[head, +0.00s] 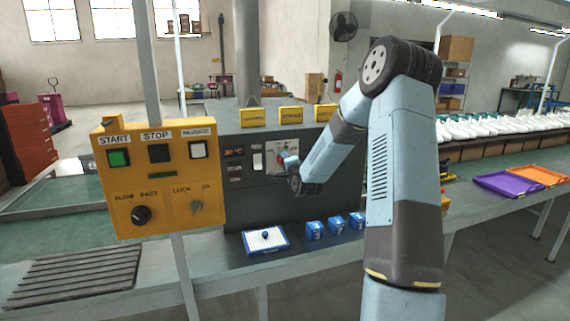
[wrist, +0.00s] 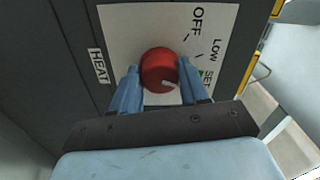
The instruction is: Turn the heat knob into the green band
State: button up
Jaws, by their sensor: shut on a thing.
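The heat knob (wrist: 158,64) is round and red, with a white pointer mark at its lower right edge in the wrist view. It sits on a white dial plate (wrist: 130,28) lettered OFF, LOW and SET, beside a HEAT label (wrist: 98,66). A small bit of the green band (wrist: 201,72) shows by SET; the right finger hides the rest. I cannot tell whether the pointer lines up with it. My gripper (wrist: 158,72) is shut on the knob, one blue finger on each side. In the head view the white plate (head: 270,158) shows beside my gripper (head: 285,164).
A yellow control box (head: 165,175) with buttons and knobs stands in front at left. Below the dark panel are a white-topped blue tray (head: 265,241) and several blue boxes (head: 315,231). Purple (head: 508,184) and orange (head: 540,174) trays lie at right.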

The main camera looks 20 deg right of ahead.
jog(key=shift+d+f, duration=0.2)
jog(key=shift+d, duration=0.1)
jog(key=o, duration=1.1)
jog(key=shift+a, duration=0.15)
jog(key=shift+c, duration=0.2)
jog(key=shift+r, duration=0.1)
jog(key=shift+s, duration=0.15)
jog(key=s, duration=1.3)
jog(key=shift+s+a, duration=0.2)
jog(key=shift+s, duration=0.05)
